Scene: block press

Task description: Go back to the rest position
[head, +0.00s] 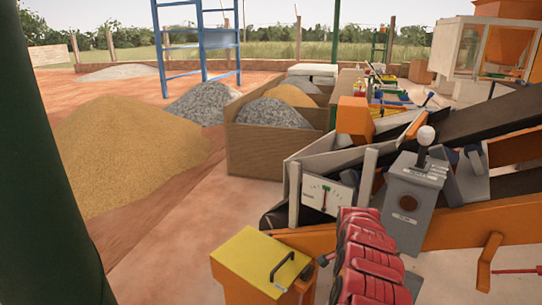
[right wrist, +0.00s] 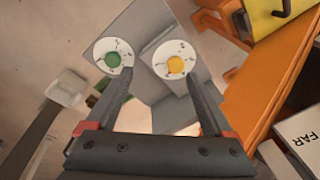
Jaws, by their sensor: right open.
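My right gripper (right wrist: 158,75) is open in the right wrist view, with its two dark fingers apart and nothing between them. Neither gripper can be made out in the head view.
In the head view, a grey lever box (head: 413,195) stands by the conveyor, near red ribbed parts (head: 366,262) and a yellow-lidded box (head: 262,262). A wooden bin (head: 255,150) of gravel stands behind. A sand pile (head: 125,150) and open ground lie left.

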